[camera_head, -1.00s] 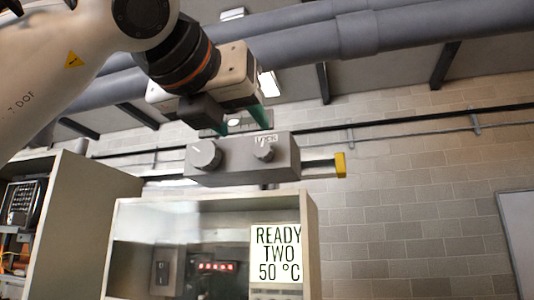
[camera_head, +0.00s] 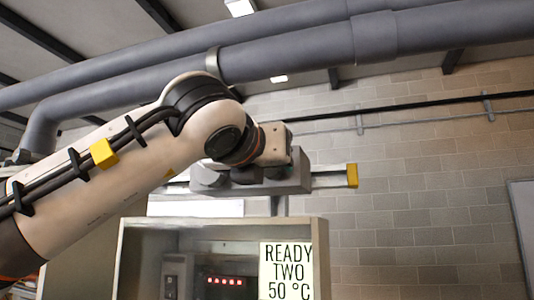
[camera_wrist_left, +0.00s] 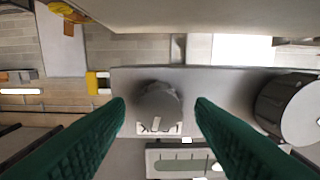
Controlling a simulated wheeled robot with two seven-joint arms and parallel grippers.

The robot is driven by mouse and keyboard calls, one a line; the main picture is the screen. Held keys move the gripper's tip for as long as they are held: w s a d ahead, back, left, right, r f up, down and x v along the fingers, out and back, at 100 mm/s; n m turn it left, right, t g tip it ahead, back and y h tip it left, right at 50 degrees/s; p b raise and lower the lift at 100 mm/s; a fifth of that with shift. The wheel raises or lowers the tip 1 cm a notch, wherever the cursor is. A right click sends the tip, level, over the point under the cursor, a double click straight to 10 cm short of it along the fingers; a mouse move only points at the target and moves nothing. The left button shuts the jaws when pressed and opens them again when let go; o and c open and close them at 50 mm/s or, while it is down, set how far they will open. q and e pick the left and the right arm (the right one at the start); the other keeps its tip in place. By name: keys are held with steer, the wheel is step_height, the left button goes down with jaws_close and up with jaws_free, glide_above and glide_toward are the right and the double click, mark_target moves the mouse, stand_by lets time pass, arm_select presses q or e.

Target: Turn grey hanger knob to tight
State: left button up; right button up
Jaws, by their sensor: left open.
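The grey hanger box (camera_head: 292,182) sits on a rail in the head view, largely covered by my left wrist. In the left wrist view it shows as a grey plate (camera_wrist_left: 225,82) with two knobs. The smaller grey knob (camera_wrist_left: 158,103) has a white lettered label (camera_wrist_left: 158,128) at its edge. The larger grey knob (camera_wrist_left: 290,106) is at the right. My left gripper (camera_wrist_left: 159,106) is open, with one green finger on each side of the smaller knob. A gap shows on both sides. The fingertips are hidden in the head view.
A heater cabinet (camera_head: 315,262) with a "READY TWO 50 °C" sign (camera_head: 286,270) stands below the hanger. The rail ends in a yellow cap (camera_head: 352,175). Thick grey pipes (camera_head: 300,55) run above.

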arm_select(q)
steer(key=c, duration=1)
steer(key=shift+o, duration=0.2)
